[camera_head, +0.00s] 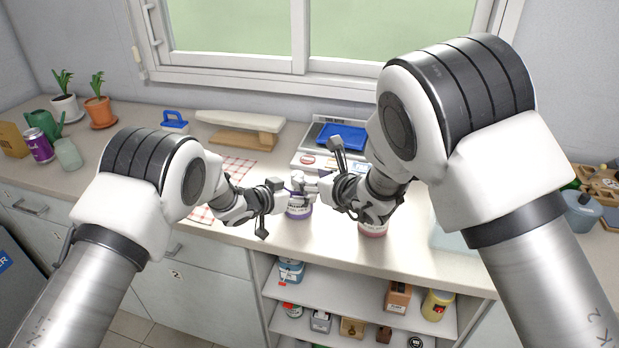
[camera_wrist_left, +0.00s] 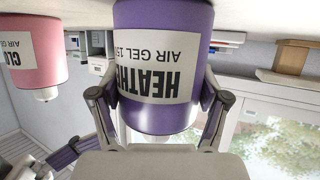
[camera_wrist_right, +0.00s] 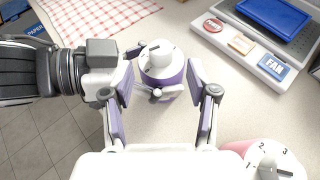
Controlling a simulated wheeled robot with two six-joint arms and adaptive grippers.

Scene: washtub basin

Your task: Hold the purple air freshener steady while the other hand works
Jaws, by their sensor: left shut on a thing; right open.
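The purple air freshener (camera_head: 298,211) stands upright on the counter near its front edge, with a white dial top. Its label reads "HEATHER… AIR GEL" in the left wrist view (camera_wrist_left: 160,60), where it appears upside down. My left gripper (camera_head: 284,192) is shut on the purple air freshener, with a finger on either side of its body. My right gripper (camera_head: 314,187) is open just above it. In the right wrist view the white dial (camera_wrist_right: 160,53) lies between and beyond the spread fingers. Whether they touch it I cannot tell.
A pink air freshener (camera_wrist_right: 262,155) with a numbered dial stands close by, partly behind my right arm in the head view (camera_head: 373,229). A scale with a blue tray (camera_head: 340,134) stands behind. A checked cloth (camera_wrist_right: 95,15) lies to the left. Open shelves (camera_head: 330,284) are below the counter.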

